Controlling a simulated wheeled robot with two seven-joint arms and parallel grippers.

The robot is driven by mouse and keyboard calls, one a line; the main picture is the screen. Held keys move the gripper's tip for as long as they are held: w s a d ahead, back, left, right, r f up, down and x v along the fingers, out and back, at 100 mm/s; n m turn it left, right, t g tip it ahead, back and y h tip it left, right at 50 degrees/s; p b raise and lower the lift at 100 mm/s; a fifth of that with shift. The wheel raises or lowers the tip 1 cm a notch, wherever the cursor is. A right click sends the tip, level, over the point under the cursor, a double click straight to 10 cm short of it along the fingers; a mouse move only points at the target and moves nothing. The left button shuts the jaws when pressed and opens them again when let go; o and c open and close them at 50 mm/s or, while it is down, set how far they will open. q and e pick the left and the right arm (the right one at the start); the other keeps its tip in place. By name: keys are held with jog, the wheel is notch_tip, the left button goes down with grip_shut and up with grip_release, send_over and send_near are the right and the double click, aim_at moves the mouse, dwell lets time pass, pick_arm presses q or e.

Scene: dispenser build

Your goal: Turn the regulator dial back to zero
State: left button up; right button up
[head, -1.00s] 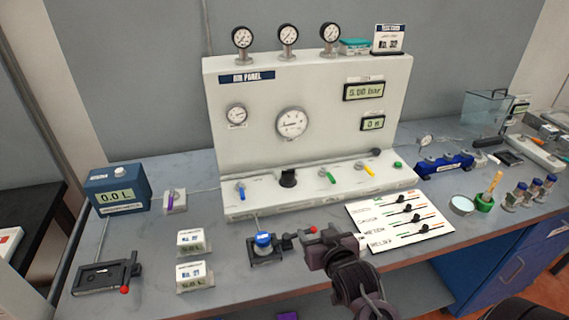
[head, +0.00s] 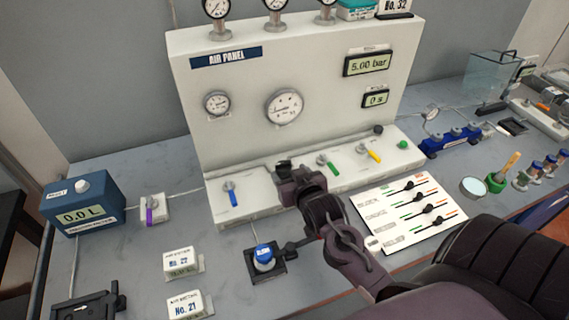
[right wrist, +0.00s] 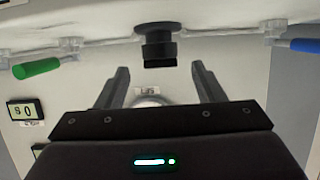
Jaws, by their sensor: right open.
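The regulator dial, a black knob (right wrist: 158,45) on a round base, sits on the front ledge of the air panel (head: 340,140). My right gripper (right wrist: 160,70) is open in front of it. In the right wrist view the knob shows between and just beyond the two fingertips, with no clear contact. In the head view my right gripper (head: 290,174) largely hides the dial. The pressure display (head: 369,64) appears to read 5.00 bar. The large round gauge (head: 284,106) is on the panel face. My left gripper is not in view.
A blue lever (head: 232,195) is left of the dial, and green (head: 328,165) and yellow (head: 371,154) levers are right of it. A blue-capped valve (head: 264,256) stands below. A white slider board (head: 412,210) lies to the right.

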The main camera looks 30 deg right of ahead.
aim_at(284, 167)
jog(key=x, duration=0.3)
jog(key=shift+w+d+f+p, duration=0.1)
jog(key=shift+w+f+p, duration=0.2)
jog(key=shift+w, duration=0.3)
jog(key=c, duration=1)
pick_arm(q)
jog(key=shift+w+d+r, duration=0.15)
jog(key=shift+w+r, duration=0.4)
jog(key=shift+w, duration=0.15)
pick_arm(e)
jog(key=shift+o, duration=0.2)
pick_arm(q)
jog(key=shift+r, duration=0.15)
pick_arm(e)
jog(key=shift+d+n, duration=0.1)
jog(key=shift+n, duration=0.2)
